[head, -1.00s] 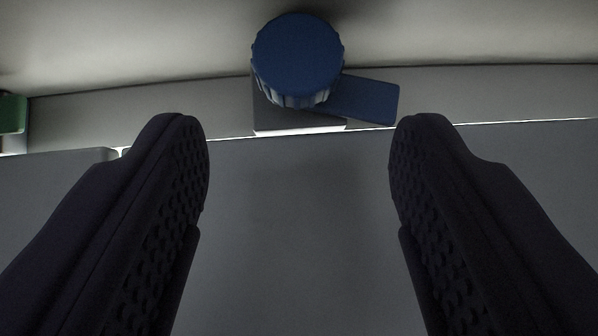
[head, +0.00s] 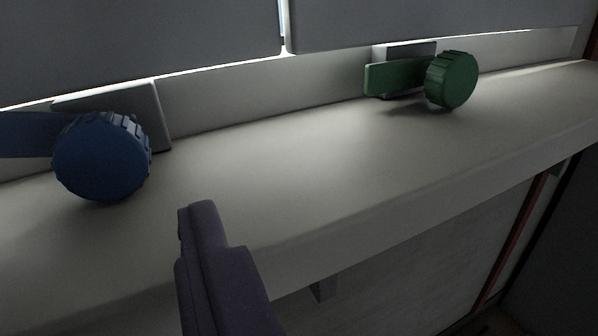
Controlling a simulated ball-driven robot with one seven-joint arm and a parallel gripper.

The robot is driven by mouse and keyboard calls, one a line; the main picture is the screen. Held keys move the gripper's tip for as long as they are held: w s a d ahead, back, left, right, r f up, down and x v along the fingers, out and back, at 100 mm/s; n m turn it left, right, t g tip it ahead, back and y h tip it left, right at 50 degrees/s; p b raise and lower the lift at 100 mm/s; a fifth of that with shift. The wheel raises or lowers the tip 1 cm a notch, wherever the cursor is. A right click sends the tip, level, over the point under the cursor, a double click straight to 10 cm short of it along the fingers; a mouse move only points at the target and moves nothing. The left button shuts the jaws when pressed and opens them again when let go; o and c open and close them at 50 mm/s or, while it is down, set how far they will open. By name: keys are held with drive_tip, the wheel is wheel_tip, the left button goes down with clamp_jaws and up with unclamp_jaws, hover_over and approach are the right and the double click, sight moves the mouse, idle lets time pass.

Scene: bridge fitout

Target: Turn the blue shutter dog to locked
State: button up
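The blue shutter dog (head: 103,160) is at the left of the head view. It has a round ribbed knob and a flat arm that points left and runs out of the frame. A grey block (head: 152,115) sits behind it on the wall strip above the ledge. One dark purple finger of my gripper (head: 210,240) shows below and right of the blue knob, apart from it in the picture. The other finger is not visible, so the opening cannot be judged. Nothing is seen held.
A pale ledge (head: 300,175) runs across the view under grey shutter panels (head: 420,22), with a bright gap between them. A green dog (head: 452,80) stands farther right, its arm pointing left. The ledge between the two dogs is clear. A dark space lies below the ledge's front edge.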

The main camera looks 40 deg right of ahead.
sight(101, 163)
drive_tip(key=b+x, duration=0.2)
drive_tip(key=x, duration=0.5)
drive_tip(key=shift+w+d, duration=0.3)
drive_tip(key=shift+c, duration=0.4)
drive_tip(key=c, duration=1)
drive_tip(key=shift+m, duration=0.9)
drive_tip(key=o, duration=1.1)
drive_tip(key=shift+s, duration=0.1)
